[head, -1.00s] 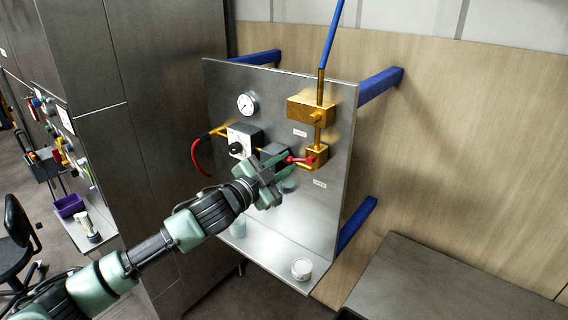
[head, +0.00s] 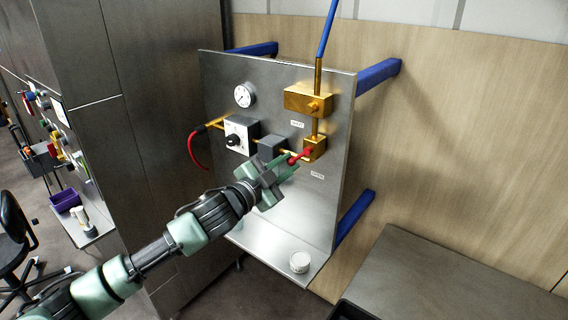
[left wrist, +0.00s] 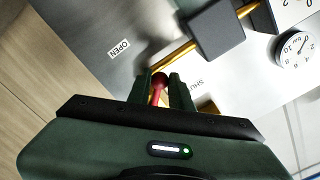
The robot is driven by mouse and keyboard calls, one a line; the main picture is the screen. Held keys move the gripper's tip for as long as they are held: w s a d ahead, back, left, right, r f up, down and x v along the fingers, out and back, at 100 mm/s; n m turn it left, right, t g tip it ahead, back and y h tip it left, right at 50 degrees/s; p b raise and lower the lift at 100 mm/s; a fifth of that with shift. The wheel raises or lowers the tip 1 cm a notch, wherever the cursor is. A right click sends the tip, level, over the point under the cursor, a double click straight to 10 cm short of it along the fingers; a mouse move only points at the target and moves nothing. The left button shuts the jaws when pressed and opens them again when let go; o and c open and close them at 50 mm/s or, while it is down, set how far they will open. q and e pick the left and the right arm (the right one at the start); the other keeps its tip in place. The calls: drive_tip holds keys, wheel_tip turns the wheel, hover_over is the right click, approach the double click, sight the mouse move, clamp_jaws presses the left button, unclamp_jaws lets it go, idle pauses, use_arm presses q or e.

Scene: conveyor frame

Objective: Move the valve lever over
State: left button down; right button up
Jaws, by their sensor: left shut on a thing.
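The red valve lever (head: 300,156) sticks out to the left and slightly down from a brass valve block (head: 316,149) on the metal panel. My left gripper (head: 287,165) reaches it from the lower left and is shut on the lever's outer end. In the left wrist view, the red lever (left wrist: 157,92) shows between the two dark green fingers (left wrist: 165,88), which hide part of it. An "OPEN" label (left wrist: 118,48) and a partly covered "SHUT" label (left wrist: 196,86) lie on either side. My right gripper is not in view.
The upright panel (head: 285,215) also carries a gauge (head: 245,95), a dial box (head: 240,134), a grey block (head: 271,148) and an upper brass block (head: 309,98). A white round container (head: 300,262) stands on its lower shelf. Blue brackets (head: 355,218) join the panel to the wall.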

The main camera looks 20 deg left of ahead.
use_arm(q)
drive_tip(key=shift+s+d+f, duration=0.1)
drive_tip(key=shift+d+f, duration=0.2)
drive_tip(key=shift+d, duration=0.05)
drive_tip(key=shift+s+d+f, duration=0.25)
drive_tip(key=shift+d+f, duration=0.15)
drive_tip(key=shift+d, duration=0.3)
drive_tip(key=shift+s+d+f, duration=0.15)
drive_tip(key=shift+s+d, duration=0.15)
drive_tip(key=shift+d, duration=0.4)
drive_tip(key=c, duration=1.3)
unclamp_jaws()
drive_tip(key=shift+c, duration=0.2)
drive_tip(key=shift+o, duration=1)
drive_tip(key=shift+d, duration=0.15)
